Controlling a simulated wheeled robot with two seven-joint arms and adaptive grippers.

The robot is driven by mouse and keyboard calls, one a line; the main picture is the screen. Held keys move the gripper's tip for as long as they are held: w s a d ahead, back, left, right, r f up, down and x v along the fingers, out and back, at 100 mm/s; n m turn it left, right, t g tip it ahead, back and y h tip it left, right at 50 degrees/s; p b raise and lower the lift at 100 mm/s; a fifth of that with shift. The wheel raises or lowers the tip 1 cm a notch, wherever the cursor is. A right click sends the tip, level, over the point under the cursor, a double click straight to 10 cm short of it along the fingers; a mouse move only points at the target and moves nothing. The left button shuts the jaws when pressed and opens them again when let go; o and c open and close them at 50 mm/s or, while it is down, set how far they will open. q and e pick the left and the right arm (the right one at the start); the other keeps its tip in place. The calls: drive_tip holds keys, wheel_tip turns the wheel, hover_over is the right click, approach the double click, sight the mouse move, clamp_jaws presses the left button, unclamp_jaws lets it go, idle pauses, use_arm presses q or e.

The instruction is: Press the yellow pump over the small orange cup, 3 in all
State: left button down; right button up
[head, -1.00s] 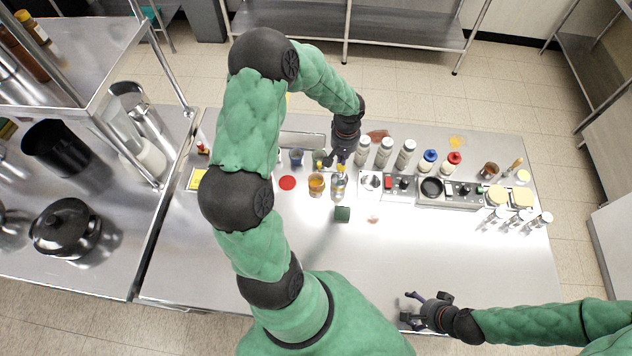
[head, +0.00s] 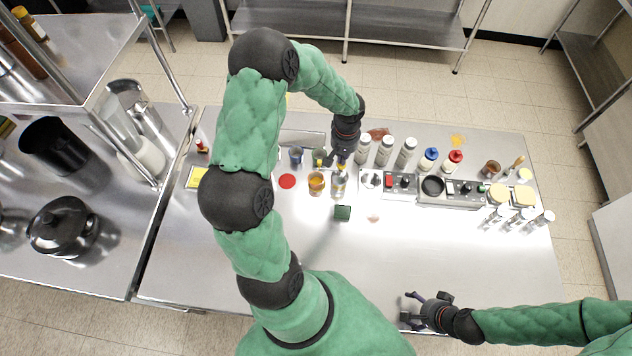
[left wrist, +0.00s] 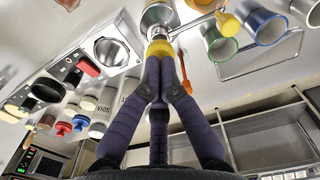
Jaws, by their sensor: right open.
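The yellow pump (left wrist: 160,48) tops a shiny bottle, whose body shows in the head view (head: 339,187). In the left wrist view its spout reaches right. The small orange cup (head: 316,183) stands upright just left of the bottle in the head view. My left gripper (head: 340,158) is over the bottle from behind; its purple fingers (left wrist: 161,64) come together at the pump's top and seem to touch it. They hide part of the pump, and I cannot tell how far down it is. My right gripper (head: 413,308) is open and empty at the table's front right.
A blue cup (head: 296,154) and a green cup (head: 319,153) stand behind the orange cup. A red disc (head: 287,181) lies to its left.

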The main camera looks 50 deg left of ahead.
use_arm(q)
drive_tip(key=shift+f+b, duration=1.15)
drive_tip(key=shift+f, duration=0.05)
use_arm(e)
drive_tip(key=shift+f, duration=1.15)
use_arm(q)
drive_tip(key=shift+r, duration=0.1)
use_arm(e)
drive_tip(key=shift+s+r, duration=0.1)
use_arm(q)
drive_tip(key=shift+r+p, duration=0.45)
drive_tip(key=shift+r, duration=0.15)
use_arm(e)
drive_tip(key=shift+r, duration=0.25)
use_arm(q)
drive_tip(key=shift+r+p, duration=0.45)
drive_tip(key=shift+r, duration=0.6)
use_arm(e)
drive_tip(key=shift+r, duration=0.5)
use_arm(q)
drive_tip(key=shift+r, duration=0.1)
use_arm(e)
drive_tip(key=shift+r+p, duration=1.6)
use_arm(q)
wheel_tip(320, 180, up, 6)
drive_tip(key=shift+f, duration=0.1)
